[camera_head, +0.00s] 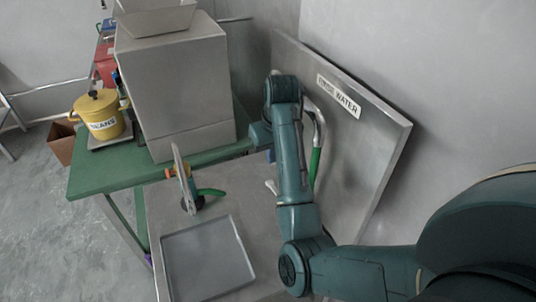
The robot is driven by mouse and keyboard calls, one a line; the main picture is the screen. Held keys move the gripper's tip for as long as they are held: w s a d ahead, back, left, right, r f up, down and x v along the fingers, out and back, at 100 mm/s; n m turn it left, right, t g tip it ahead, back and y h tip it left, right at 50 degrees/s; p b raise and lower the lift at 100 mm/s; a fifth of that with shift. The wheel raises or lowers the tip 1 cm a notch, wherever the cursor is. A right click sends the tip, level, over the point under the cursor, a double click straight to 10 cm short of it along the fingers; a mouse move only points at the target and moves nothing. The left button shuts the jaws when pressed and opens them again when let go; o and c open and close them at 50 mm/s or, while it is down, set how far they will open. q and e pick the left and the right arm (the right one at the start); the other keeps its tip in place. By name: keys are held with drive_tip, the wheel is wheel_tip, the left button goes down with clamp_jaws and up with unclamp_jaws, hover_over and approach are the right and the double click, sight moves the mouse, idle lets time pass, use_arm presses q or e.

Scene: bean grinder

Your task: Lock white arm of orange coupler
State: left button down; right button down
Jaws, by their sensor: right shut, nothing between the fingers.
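A small orange piece (176,172), which looks like the orange coupler, sits at the front of the large grey machine, beside an upright grey plate (185,180). A short green hose (210,192) lies just right of it. I cannot make out a white arm on the coupler. A small pale piece (271,186) shows left of my forearm; I cannot tell what it is. My right gripper (258,138) is at the machine's right side, right of the orange piece and apart from it. It is shut and empty, largely hidden by my wrist. My left gripper is not in view.
The grey machine (185,90) stands on a green table (115,172). A yellow beans pot (99,117) is at the left. A square grey tray (207,260) lies in front. A panel marked WATER (375,135) and a green-handled metal pipe (316,160) are at right.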

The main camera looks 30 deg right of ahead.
sight(269, 181)
drive_tip(key=f, duration=0.2)
drive_tip(key=w+f, duration=0.1)
drive_tip(key=f, duration=0.5)
drive_tip(key=shift+w, duration=0.2)
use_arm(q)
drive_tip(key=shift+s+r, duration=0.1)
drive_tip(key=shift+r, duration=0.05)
use_arm(e)
drive_tip(key=shift+w+f, duration=0.1)
drive_tip(key=shift+f, duration=0.2)
